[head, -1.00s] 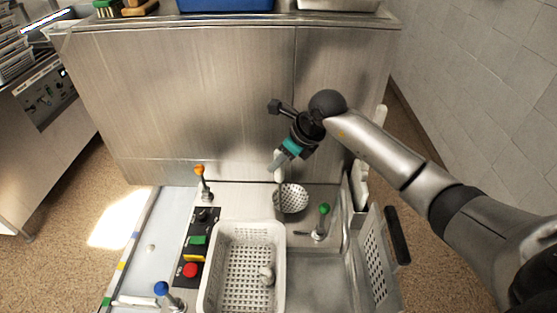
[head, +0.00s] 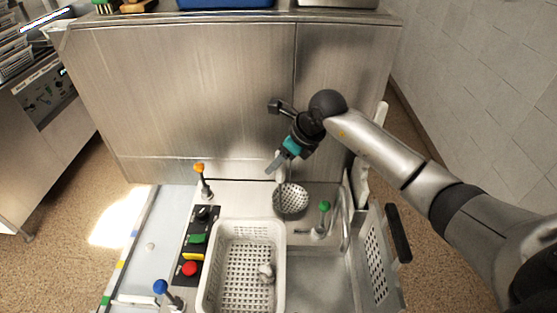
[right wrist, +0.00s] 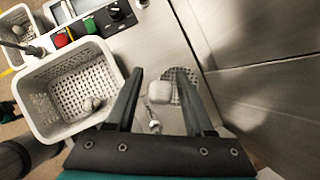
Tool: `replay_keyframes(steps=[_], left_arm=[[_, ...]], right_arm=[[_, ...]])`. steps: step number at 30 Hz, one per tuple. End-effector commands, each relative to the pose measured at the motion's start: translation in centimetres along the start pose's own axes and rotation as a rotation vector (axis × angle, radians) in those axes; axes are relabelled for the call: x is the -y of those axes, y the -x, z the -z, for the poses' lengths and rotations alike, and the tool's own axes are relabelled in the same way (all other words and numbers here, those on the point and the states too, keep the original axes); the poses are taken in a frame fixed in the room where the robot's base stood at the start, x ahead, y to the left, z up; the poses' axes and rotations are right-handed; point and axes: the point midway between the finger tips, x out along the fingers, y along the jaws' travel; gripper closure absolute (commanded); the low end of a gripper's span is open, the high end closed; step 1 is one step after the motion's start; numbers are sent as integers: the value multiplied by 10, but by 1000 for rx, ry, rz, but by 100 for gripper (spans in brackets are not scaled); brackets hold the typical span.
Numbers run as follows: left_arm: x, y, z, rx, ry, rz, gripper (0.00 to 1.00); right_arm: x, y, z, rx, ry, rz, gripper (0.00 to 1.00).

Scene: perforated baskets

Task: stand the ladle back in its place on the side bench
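A perforated metal bowl (head: 290,202), which looks like the head of the ladle, sits at the back of the sink unit, right of the white basket. A pale handle (head: 281,172) rises from it toward my right gripper (head: 273,166). In the right wrist view the bowl (right wrist: 181,80) shows behind the handle's pale, blunt end (right wrist: 160,91). That end appears between the two spread fingers of my right gripper (right wrist: 160,88), with clear gaps on both sides. The right gripper is open and holds nothing. My left gripper is not in view.
A white perforated basket (head: 215,270) with a small pale object (head: 266,272) in it stands left of the bowl. Levers with orange (head: 199,168), blue (head: 161,287) and green (head: 324,206) knobs stick up nearby. A tall steel cabinet (head: 190,100) closes off the back.

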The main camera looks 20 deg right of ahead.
Motion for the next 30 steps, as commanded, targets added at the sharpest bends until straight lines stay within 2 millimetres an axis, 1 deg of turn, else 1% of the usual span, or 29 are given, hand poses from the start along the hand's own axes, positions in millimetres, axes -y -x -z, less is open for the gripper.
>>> replay_keyframes(steps=[1, 2, 10, 14, 17, 27, 30], left_arm=[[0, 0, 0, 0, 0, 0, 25], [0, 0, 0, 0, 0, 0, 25], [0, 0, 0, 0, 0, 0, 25], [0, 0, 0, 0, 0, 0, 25], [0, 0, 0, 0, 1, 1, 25], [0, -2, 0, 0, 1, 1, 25], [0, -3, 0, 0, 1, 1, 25]], right_arm=[[0, 0, 0, 0, 0, 0, 40], [0, 0, 0, 0, 0, 0, 38], [0, 0, 1, -2, 0, -1, 38], [1, 10, 0, -1, 0, 2, 38], [1, 26, 0, -1, 3, 3, 38], [1, 106, 0, 0, 3, 6, 38], [1, 125, 0, -1, 2, 3, 38]])
